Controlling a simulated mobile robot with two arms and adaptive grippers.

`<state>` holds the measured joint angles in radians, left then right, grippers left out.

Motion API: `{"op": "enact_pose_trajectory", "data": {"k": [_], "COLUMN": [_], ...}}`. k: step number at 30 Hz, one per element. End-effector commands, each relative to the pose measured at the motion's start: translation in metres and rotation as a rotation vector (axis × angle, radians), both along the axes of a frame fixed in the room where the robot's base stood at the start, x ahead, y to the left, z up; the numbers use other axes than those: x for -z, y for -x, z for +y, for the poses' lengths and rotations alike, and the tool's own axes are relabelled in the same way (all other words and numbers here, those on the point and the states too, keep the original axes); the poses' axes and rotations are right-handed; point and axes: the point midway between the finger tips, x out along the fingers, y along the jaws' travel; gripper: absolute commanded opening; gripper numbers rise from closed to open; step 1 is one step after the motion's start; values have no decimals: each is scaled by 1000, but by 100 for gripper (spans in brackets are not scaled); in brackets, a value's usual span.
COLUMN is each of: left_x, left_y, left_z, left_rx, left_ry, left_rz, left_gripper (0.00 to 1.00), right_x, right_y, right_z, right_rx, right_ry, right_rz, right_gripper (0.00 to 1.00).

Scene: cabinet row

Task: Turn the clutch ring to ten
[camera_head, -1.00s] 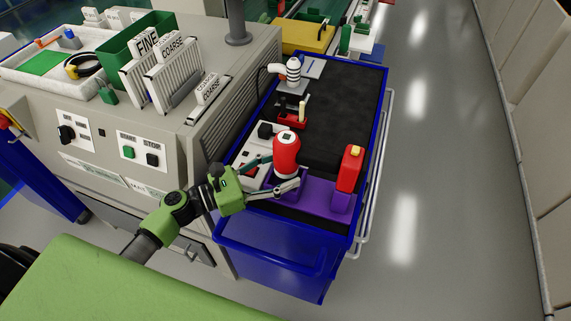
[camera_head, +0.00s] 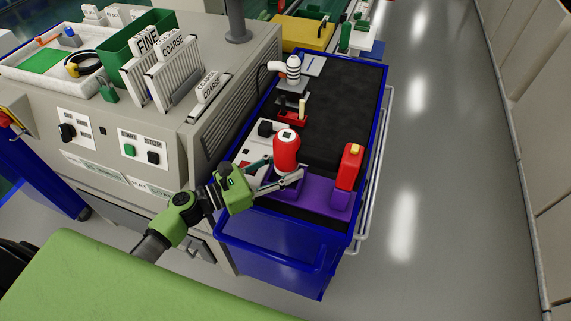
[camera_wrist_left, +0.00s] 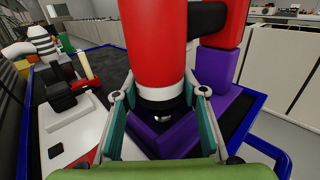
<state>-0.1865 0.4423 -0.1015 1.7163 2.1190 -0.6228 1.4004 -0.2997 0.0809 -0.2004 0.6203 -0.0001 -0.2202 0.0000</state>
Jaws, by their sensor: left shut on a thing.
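A red drill-like tool (camera_head: 287,150) stands upright in a purple cradle (camera_head: 318,196) on the cart. In the left wrist view its red body (camera_wrist_left: 156,40) fills the middle, with a pale clutch ring (camera_wrist_left: 160,93) and a black part below it. My left gripper (camera_head: 284,170) reaches in from the left at the tool's lower end. In the left wrist view its two fingers (camera_wrist_left: 161,90) are closed on either side of the ring. Any numbers on the ring are unreadable. My right gripper is not in view.
A red block with a yellow top (camera_head: 351,167) stands on the cradle's right end. A striped white tool (camera_head: 293,70) and a small red holder (camera_head: 292,117) are further back. The cart's dark mat (camera_head: 340,100) is mostly clear. A grey machine (camera_head: 200,130) stands to the left.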

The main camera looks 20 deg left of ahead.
Motion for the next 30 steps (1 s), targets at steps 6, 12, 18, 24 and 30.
{"op": "enact_pose_trajectory", "data": {"k": [6, 12, 18, 24, 30], "left_x": [-3, -1, 0, 0, -1], "left_y": [1, 1, 1, 0, 0], "left_z": [-1, -1, -1, 0, 0], "left_rx": [-132, -272, -385, -452, -474], "left_ry": [7, 7, 6, 3, 0], "left_rz": [2, 1, -1, -3, -4], "left_gripper": [18, 18, 18, 18, 18], "right_x": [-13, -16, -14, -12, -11], "right_y": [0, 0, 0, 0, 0], "right_z": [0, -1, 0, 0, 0], "right_rx": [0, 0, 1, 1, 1], "right_ry": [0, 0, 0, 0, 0], "right_rz": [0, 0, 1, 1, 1], "right_gripper": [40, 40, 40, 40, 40]}}
